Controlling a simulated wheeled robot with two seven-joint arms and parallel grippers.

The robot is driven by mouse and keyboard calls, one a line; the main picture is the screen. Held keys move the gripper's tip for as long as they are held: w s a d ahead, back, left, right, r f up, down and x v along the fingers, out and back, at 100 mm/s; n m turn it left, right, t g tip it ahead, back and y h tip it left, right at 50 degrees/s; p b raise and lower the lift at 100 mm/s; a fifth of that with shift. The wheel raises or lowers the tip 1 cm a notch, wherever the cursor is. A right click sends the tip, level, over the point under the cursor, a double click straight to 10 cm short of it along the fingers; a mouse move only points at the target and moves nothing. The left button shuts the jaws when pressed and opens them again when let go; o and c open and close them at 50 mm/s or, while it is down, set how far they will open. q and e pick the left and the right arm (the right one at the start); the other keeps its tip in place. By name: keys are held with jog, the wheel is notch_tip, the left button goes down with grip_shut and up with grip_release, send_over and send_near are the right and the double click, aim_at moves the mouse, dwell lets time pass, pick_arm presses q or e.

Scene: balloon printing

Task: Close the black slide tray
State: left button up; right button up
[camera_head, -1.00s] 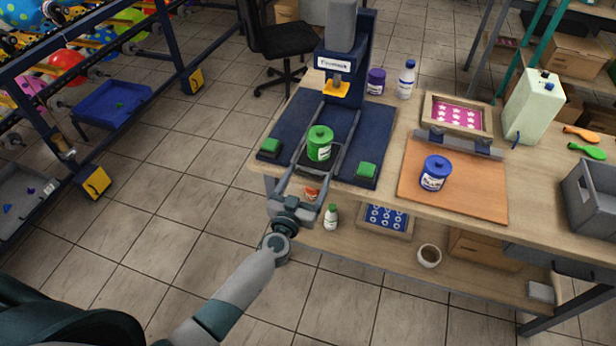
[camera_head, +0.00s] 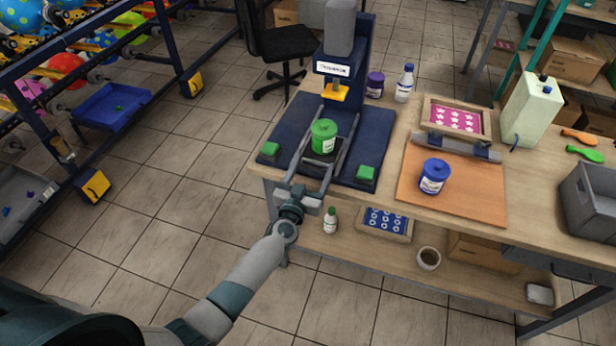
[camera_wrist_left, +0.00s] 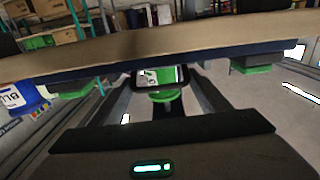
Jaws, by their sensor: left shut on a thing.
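The black slide tray (camera_head: 316,158) sits on the dark blue base of the press, carrying a green lidded pot (camera_head: 324,136) upright. Most of the tray is hidden under the pot and my gripper. My left gripper (camera_head: 318,163) reaches in from the front with its two long fingers shut on the tray's near end. My right gripper is not in view.
Green buttons (camera_head: 366,174) flank the tray on the base. A blue-lidded pot (camera_head: 433,176) stands on an orange board (camera_head: 470,204) to the right. A purple jar (camera_head: 375,85) and a white bottle (camera_head: 405,83) stand behind. The wooden table's front edge lies close to my gripper.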

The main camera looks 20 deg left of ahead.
aim_at(321, 152)
pick_arm(q)
jog(key=w, duration=0.5)
jog(key=w+b, duration=0.1)
jog(key=w, duration=0.1)
jog(key=shift+w+d+f, duration=0.1)
jog(key=shift+w+d, duration=0.1)
jog(key=shift+d, duration=0.05)
jog(key=o, duration=1.2)
jog(key=shift+o, duration=0.2)
jog(key=shift+s, duration=0.1)
jog(key=s, duration=1.7)
jog(key=shift+s+a+p, duration=0.15)
jog(key=shift+a+p, duration=0.15)
jog(key=shift+p, duration=0.05)
jog(key=shift+c, duration=0.4)
